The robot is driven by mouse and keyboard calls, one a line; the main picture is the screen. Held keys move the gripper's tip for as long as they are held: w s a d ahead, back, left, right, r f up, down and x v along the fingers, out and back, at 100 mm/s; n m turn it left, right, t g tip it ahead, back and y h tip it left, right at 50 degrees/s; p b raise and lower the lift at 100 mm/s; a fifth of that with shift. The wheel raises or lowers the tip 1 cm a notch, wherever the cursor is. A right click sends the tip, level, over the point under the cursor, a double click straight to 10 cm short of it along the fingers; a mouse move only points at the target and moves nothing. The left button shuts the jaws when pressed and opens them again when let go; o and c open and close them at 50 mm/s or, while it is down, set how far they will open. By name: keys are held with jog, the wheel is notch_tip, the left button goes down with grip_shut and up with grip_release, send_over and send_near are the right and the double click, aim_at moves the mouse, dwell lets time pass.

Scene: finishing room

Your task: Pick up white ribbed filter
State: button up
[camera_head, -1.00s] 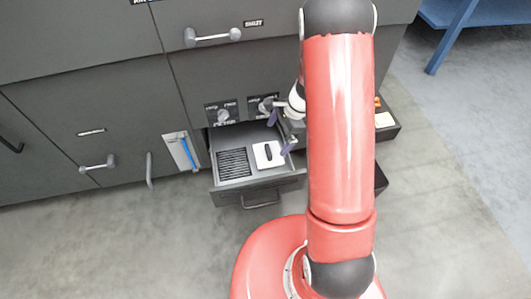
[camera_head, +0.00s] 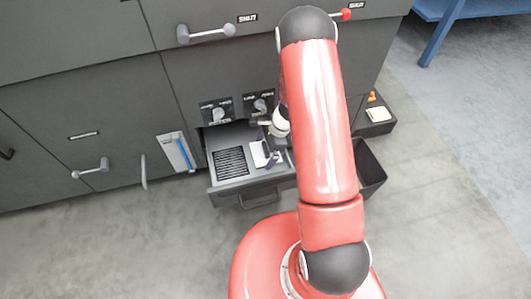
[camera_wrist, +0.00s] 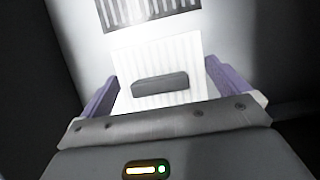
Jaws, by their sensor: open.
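The white ribbed filter (camera_head: 258,153) lies in an open drawer (camera_head: 232,192) low in the dark cabinet, partly hidden by my gripper. In the wrist view the filter (camera_wrist: 151,50) is a bright square plate with fine ribs and a dark raised grip bar (camera_wrist: 160,85) across it. My gripper (camera_head: 268,152) is over the filter. In the wrist view my gripper (camera_wrist: 165,85) has its purple fingers apart, one on each side of the grip bar, with gaps showing. Whether the fingers touch the filter is not clear.
A black slotted grille (camera_head: 231,162) lies left of the filter in the drawer. Knobs (camera_head: 218,114) sit above it. A blue-handled panel (camera_head: 180,152) is at the left. A dark open bin (camera_head: 370,172) and a small dark tray (camera_head: 378,126) stand at the right.

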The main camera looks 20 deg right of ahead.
jog(key=shift+c, duration=0.3)
jog(key=c, duration=0.6)
jog(key=shift+r, duration=0.2)
